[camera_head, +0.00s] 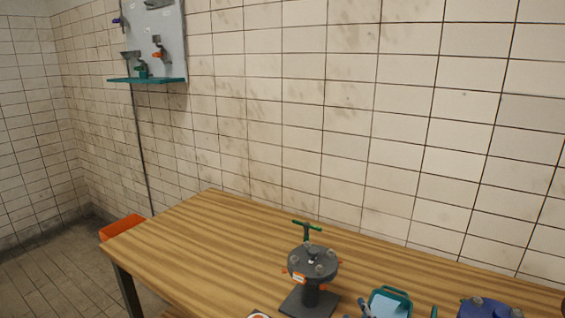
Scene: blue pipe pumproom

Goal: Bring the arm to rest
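Neither of my arms nor grippers shows in the head view. A wooden table (215,232) runs from the middle to the lower right. On it stands a dark grey flanged fitting (312,262) with bolts, orange tags and a square base. A green T-handled tool (307,229) stands upright at its back edge; I cannot tell whether it touches the fitting.
An orange bin (121,228) is on the floor behind the table's left end. A wall panel (172,40) holds valves above a teal shelf (147,80). The table's left half is clear.

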